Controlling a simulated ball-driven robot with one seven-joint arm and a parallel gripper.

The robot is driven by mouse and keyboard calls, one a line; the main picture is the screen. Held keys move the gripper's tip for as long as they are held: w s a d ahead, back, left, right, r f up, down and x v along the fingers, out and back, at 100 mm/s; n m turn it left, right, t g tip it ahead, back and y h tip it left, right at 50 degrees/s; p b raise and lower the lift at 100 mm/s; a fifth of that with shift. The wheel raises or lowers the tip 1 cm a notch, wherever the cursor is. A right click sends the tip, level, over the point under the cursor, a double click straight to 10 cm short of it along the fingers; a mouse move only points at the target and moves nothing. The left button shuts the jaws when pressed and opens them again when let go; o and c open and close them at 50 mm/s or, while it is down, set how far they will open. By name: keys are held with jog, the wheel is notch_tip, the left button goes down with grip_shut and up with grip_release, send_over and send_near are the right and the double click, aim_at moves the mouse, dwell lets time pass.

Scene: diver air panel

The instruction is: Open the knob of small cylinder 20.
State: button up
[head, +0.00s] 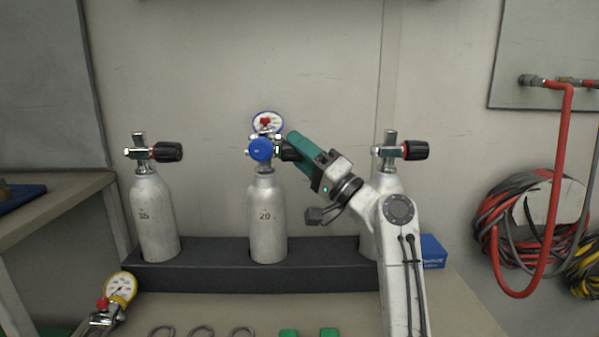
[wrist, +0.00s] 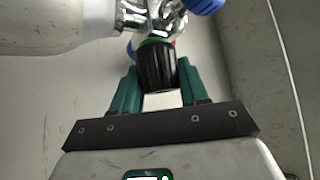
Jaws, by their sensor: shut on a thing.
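My gripper (head: 291,148) reaches in from the right and is shut on the black knob of cylinder 20. In the wrist view the ribbed black knob (wrist: 157,66) sits between the green fingers of my gripper (wrist: 156,82). A green band shows at the knob's base. The cylinder's body (wrist: 55,25) lies at upper left there.
A cylinder marked 35 or similar (head: 155,218) stands left in the rack (head: 200,274). Another cylinder (head: 386,185) stands right, partly behind my arm. A yellow gauge (head: 121,287), rings and green blocks lie in front. Red hoses (head: 530,225) hang at right.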

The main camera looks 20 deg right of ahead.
jog(key=shift+w+f+n+b, duration=0.1)
jog(key=shift+f+n+b, duration=0.1)
jog(key=shift+n+b, duration=0.35)
jog(key=o, duration=1)
jog(key=shift+r+y, duration=0.15)
jog(key=shift+y, duration=0.15)
jog(key=p+v, duration=0.1)
jog(key=v, duration=1)
jog(key=shift+a, duration=0.1)
